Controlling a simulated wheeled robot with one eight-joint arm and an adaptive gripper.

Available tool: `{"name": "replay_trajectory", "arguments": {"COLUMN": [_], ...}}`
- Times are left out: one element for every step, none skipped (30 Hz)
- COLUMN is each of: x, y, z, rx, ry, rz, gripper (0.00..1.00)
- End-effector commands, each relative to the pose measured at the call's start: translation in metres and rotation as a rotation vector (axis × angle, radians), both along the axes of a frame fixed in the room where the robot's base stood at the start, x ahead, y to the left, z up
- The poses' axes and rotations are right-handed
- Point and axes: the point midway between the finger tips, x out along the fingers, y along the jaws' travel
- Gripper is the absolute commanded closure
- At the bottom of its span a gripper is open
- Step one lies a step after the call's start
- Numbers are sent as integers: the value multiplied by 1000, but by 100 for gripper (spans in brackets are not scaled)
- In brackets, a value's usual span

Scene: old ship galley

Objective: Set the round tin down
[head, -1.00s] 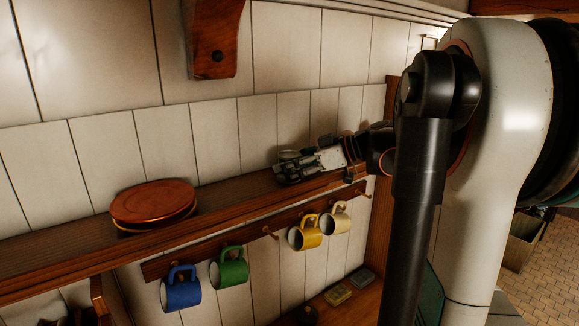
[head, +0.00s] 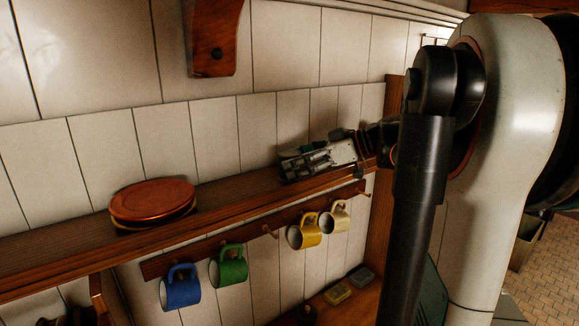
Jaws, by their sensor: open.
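My gripper (head: 290,168) is open and reaches in from the right, low over the right part of the wooden wall shelf (head: 230,206). No object shows clearly between its fingers, and its own body hides part of the shelf behind it. I cannot make out a small round tin at the gripper now. A low, round, copper-red thing (head: 152,201) lies flat on the left part of the shelf, well apart from my gripper. I cannot tell whether it is a tin or stacked plates.
A blue mug (head: 182,291), a green mug (head: 231,269), a yellow mug (head: 305,234) and a cream mug (head: 335,219) hang on a rail below the shelf. A wooden bracket (head: 213,40) juts from the tiled wall above. The shelf between copper-red thing and gripper is clear.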

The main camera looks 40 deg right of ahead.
Motion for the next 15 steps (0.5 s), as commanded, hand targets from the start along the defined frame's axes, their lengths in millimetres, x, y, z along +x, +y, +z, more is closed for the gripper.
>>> {"name": "replay_trajectory", "arguments": {"x": [-9,-14,-20,-25,-30,-36,-40,-44,-49,-52,-55,-59,-61,-63,-65], "y": [-7,-11,-16,-19,-22,-27,-30,-33,-36,-38,-41,-44,-45,-46,-48], "z": [3,5,9,11,13,17,19,21,24,25,27,29,30,31,33], "rx": [1,1,0,1,0,0,1,1,1,1,0,0,0,0,0], "ry": [1,1,0,0,0,0,0,0,0,1,0,0,0,0,0], "rz": [-5,-5,-4,-4,-4,-4,-4,-4,-4,-3,-2,-3,-2,-1,0], "gripper": [33,33,33,33,33,33,33,33,33,33,33,33,33,33,33]}}
